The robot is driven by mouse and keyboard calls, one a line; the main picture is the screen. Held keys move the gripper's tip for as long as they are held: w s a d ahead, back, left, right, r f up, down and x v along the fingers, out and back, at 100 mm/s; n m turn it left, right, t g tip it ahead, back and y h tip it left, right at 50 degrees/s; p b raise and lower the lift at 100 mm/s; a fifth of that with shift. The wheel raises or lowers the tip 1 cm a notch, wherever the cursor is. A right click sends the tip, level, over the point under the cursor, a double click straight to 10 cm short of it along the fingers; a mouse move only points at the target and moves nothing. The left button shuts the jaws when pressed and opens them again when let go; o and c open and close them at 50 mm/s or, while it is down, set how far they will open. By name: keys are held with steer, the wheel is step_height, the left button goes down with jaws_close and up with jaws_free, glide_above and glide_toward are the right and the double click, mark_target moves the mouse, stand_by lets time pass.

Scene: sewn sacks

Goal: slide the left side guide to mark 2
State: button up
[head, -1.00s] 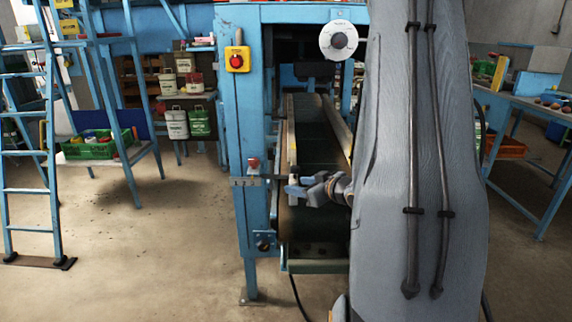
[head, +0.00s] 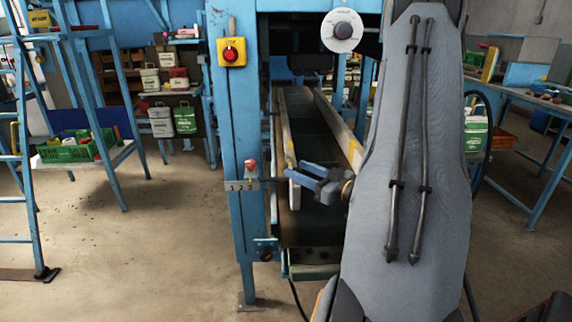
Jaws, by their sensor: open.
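The left side guide (head: 285,140) is a pale rail along the left side of the dark conveyor belt (head: 304,118). A small numbered scale plate (head: 241,185) is on the blue post at the guide's near end, with a red knob (head: 250,167) just above it. Which mark the guide stands at cannot be told. My gripper (head: 291,174) is open, with blue-grey fingers pointing left, over the near end of the belt by the guide's near end. Whether a finger touches the guide cannot be told.
The right side guide (head: 339,128) runs along the belt's other side, close to my arm. A blue machine post (head: 236,110) with a red stop button (head: 231,54) stands left of the belt. A white dial (head: 342,31) hangs above. Open floor lies at the left.

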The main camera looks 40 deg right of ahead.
steer(key=w, duration=0.2)
steer(key=w+a, duration=0.1)
steer(key=w, duration=0.2)
steer(key=shift+w+a+p, duration=0.1)
steer(key=shift+w+p, duration=0.15)
steer(key=shift+p, duration=0.1)
jaws_close()
